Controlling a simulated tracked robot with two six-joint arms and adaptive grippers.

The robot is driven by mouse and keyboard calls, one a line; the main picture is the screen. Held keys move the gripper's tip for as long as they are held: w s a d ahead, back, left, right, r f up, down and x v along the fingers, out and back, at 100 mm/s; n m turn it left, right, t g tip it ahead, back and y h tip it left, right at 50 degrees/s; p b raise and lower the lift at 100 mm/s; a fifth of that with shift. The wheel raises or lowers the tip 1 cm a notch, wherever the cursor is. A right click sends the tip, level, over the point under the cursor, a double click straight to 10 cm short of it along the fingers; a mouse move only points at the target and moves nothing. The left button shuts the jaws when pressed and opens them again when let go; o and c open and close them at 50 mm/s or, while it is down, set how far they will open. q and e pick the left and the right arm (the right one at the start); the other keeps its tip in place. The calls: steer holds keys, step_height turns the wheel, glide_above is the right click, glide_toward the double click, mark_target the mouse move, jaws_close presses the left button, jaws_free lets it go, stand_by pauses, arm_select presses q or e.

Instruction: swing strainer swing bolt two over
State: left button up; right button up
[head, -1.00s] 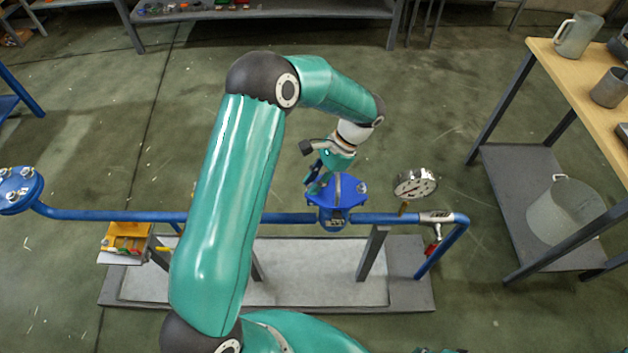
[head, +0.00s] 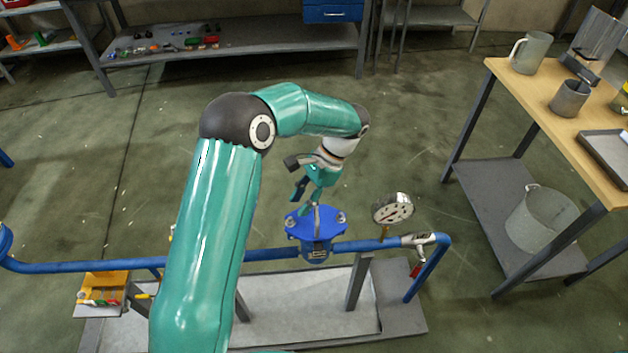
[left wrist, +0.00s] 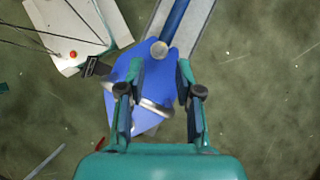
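The blue strainer (head: 316,248) sits in the blue pipe line, with a flat blue lid (head: 327,226) crossed by a metal band. One swing bolt (head: 291,222) shows at the lid's left edge and another (head: 341,217) at its right edge. My left gripper (head: 305,205) is over the back left part of the lid, pointing down. In the left wrist view, my left gripper (left wrist: 158,75) is open, its two fingers apart above the blue lid (left wrist: 143,88). A round metal bolt end (left wrist: 160,49) shows between and just beyond the fingertips; I cannot tell contact. My right gripper is not in view.
A pressure gauge (head: 393,208) and a red-handled valve (head: 416,267) stand right of the strainer. A wooden workbench (head: 530,115) with vessels is at right. The floor behind the strainer is clear.

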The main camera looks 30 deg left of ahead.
arm_select(q)
steer(key=v, duration=0.7)
steer(key=shift+w, duration=0.15)
